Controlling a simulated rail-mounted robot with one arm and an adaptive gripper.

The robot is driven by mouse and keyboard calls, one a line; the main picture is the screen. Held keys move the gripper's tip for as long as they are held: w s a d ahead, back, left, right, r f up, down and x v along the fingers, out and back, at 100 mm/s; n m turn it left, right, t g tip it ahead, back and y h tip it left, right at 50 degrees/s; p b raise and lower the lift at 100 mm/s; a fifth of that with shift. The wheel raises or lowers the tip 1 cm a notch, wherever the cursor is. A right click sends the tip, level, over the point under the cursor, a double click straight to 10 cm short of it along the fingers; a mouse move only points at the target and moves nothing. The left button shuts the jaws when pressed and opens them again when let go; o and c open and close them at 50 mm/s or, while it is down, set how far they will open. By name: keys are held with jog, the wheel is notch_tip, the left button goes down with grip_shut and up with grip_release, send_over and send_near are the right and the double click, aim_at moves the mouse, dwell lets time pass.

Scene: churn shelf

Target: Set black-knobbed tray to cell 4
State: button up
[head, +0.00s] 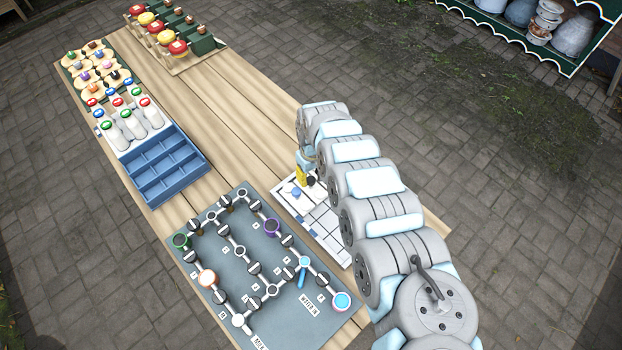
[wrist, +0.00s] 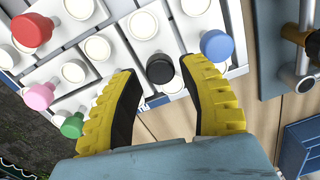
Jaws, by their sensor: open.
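The black knob (wrist: 160,68) stands up from a white tray on the white board, in the upper middle of the wrist view. It also shows as a small dark knob (head: 310,181) beside my gripper in the head view. My gripper (wrist: 165,88) is open, its yellow fingers pointing toward the board. The black knob lies just beyond the gap between the fingertips, with nothing held. The edges of its tray are partly hidden by the fingers. The board (head: 333,238) is partly covered by my arm in the head view. I cannot read any cell numbers.
A blue knob (wrist: 216,44) stands close right of the black one. Red (wrist: 30,30), pink (wrist: 38,96) and green (wrist: 72,126) knobs stand to the left. A grey pipe panel (head: 235,270) and a blue compartment box (head: 168,165) share the table.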

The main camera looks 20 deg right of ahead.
jog(key=shift+f, duration=1)
jog(key=shift+c, duration=0.3)
grip_shut()
jog(key=shift+s, duration=0.1)
